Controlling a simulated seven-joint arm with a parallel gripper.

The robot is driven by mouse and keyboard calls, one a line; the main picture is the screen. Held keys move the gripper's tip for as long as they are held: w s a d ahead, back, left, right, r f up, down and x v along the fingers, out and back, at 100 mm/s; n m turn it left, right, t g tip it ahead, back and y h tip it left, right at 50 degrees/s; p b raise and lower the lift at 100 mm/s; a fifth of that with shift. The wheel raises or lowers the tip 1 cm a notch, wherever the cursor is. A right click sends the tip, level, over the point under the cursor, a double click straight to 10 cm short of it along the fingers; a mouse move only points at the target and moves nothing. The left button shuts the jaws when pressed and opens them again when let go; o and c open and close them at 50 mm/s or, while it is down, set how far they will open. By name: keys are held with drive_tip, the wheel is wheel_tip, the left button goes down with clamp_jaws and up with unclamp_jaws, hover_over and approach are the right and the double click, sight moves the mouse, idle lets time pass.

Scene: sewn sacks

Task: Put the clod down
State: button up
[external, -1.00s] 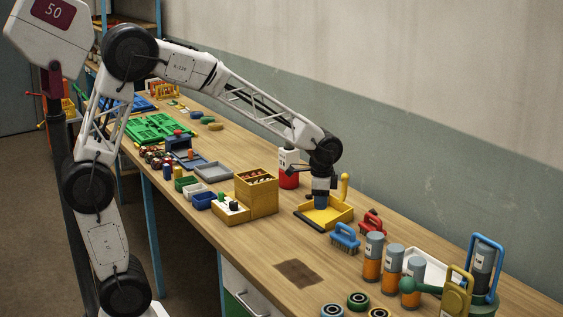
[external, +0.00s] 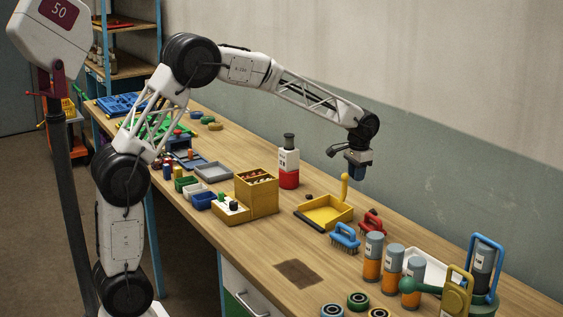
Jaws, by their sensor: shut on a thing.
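My gripper (external: 357,174) hangs in the air above the far side of the bench, above and slightly right of the yellow dustpan (external: 326,212).
A red and white bottle (external: 288,163) and a yellow box (external: 257,194) stand left of the dustpan. Blue (external: 345,236) and red (external: 372,223) brushes and several orange-grey cans (external: 373,257) stand right. A brown patch (external: 298,273) marks the clear front of the bench (external: 262,250).

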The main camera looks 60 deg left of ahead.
drive_tip(key=w+a+r+m, duration=0.1)
drive_tip(key=w+a+m, duration=0.2)
drive_tip(key=a, duration=1)
drive_tip(key=w+a+r+m, duration=0.2)
drive_tip(key=w+a+m, duration=0.15)
drive_tip(key=a, duration=0.85)
drive_tip(key=w+a+r+m, duration=0.1)
drive_tip(key=w+a+m, duration=0.2)
drive_tip(key=a, duration=1)
drive_tip(key=s+a+f+m, duration=0.1)
drive_tip(key=s+a+f, duration=0.15)
drive_tip(key=a, duration=0.35)
drive_tip(key=s+a+f+m, duration=0.1)
drive_tip(key=s+a, duration=0.2)
drive_tip(key=a, duration=0.2)
drive_tip(key=s+d+f+n, duration=0.1)
drive_tip(key=s+f, duration=0.3)
drive_tip(key=s, duration=0.1)
drive_tip(key=s+d+f+n, duration=0.1)
drive_tip(key=s+f, duration=0.3)
drive_tip(key=s, duration=0.1)
drive_tip(key=s+f+n, duration=0.1)
drive_tip(key=s+f, duration=0.4)
drive_tip(key=s, duration=0.1)
drive_tip(key=shift+d+n+t, duration=0.25)
drive_tip(key=shift+d+t, duration=0.05)
drive_tip(key=shift+d, duration=0.1)
drive_tip(key=shift+w, duration=0.1)
